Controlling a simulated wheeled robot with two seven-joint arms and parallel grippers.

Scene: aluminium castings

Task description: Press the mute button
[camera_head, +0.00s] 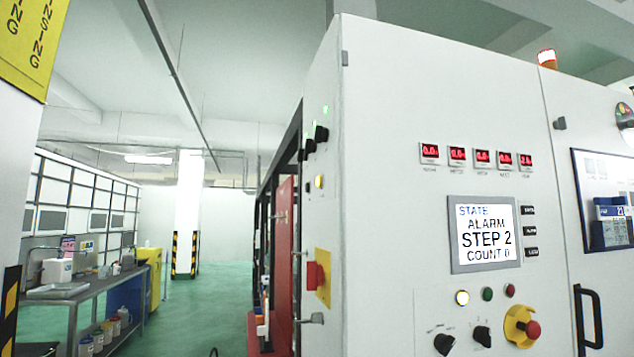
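A large white control cabinet (400,120) fills the right half of the view. Its screen (486,238) reads "STATE ALARM STEP 2 COUNT 0". Three small dark labelled tags or keys (531,231) stand in a column right of the screen; their text is too small to read. Below the screen are a lit whitish round button (462,297), a green one (487,293) and a red one (509,290). I cannot tell which control is the mute button. Neither of my grippers is in view.
A red emergency knob on a yellow collar (533,329), two black rotary switches (444,343) and a black door handle (588,316) sit low on the cabinet. Several red displays (457,154) are above. A grey workbench (75,291) stands left; green floor (215,290) lies between.

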